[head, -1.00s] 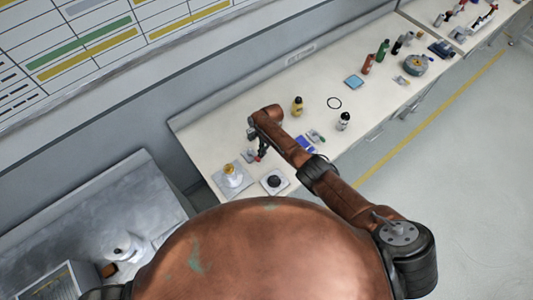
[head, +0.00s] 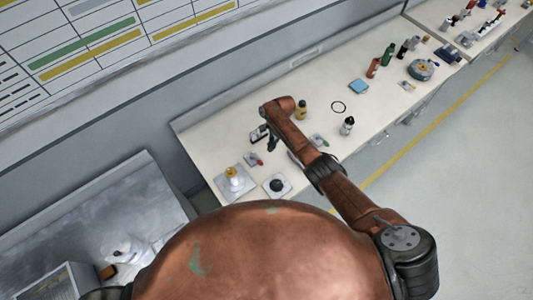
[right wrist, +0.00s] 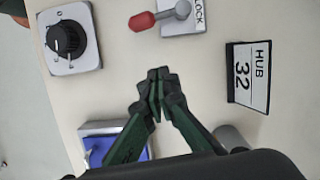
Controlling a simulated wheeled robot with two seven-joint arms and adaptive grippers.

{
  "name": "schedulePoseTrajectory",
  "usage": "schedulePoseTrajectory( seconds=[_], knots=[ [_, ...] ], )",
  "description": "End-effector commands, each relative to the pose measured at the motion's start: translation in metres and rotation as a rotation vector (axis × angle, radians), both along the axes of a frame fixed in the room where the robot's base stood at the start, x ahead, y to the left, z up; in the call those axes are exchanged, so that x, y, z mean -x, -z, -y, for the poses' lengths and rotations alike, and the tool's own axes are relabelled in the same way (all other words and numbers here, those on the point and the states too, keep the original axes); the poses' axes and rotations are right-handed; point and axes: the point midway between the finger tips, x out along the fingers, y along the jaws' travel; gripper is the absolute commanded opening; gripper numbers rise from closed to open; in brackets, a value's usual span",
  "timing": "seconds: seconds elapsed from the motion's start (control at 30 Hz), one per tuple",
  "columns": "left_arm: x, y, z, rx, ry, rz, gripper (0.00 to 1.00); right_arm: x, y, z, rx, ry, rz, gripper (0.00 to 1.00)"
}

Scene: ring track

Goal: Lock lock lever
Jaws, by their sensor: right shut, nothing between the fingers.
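The lock lever (right wrist: 146,20) has a red grip and a grey arm on a light plate marked LOCK, at the top of the right wrist view. Its grip points left there. In the head view the lever (head: 259,161) is small on the near part of the bench. My right gripper (right wrist: 157,88) is shut and empty, over bare bench and apart from the lever. In the head view the right gripper (head: 272,147) hangs just right of and above the lever. My left gripper is not in view.
A black dial (right wrist: 67,40) on a square plate and a HUB 32 sign (right wrist: 250,77) flank the lever. A blue-faced item (right wrist: 100,147) lies below the dial. A yellow-topped device (head: 232,174), a yellow bottle (head: 302,110) and a white bottle (head: 347,126) stand on the bench.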

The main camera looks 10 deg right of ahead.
Motion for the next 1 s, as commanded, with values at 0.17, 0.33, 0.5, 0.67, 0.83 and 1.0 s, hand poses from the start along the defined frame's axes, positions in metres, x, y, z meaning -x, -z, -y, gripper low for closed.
schedulePoseTrajectory(
  seconds=[0.17, 0.33, 0.5, 0.67, 0.83, 1.0],
  knots=[
    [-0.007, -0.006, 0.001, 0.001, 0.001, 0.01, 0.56, -0.005, -0.035, 0.008, 0.001, 0.002, 0.001, 0.0],
    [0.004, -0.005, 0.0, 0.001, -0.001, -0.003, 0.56, -0.008, -0.054, 0.012, 0.001, 0.001, -0.001, 0.0],
    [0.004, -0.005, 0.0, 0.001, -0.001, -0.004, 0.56, -0.008, -0.06, 0.014, 0.001, 0.001, -0.003, 0.0],
    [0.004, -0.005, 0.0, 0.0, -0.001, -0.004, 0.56, -0.008, -0.06, 0.014, 0.002, 0.002, -0.003, 0.0],
    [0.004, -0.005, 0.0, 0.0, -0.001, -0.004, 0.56, -0.008, -0.06, 0.014, 0.002, 0.002, -0.003, 0.0],
    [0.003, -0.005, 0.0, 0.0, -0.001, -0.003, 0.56, -0.008, -0.06, 0.014, 0.001, 0.001, -0.002, 0.0]
  ],
)
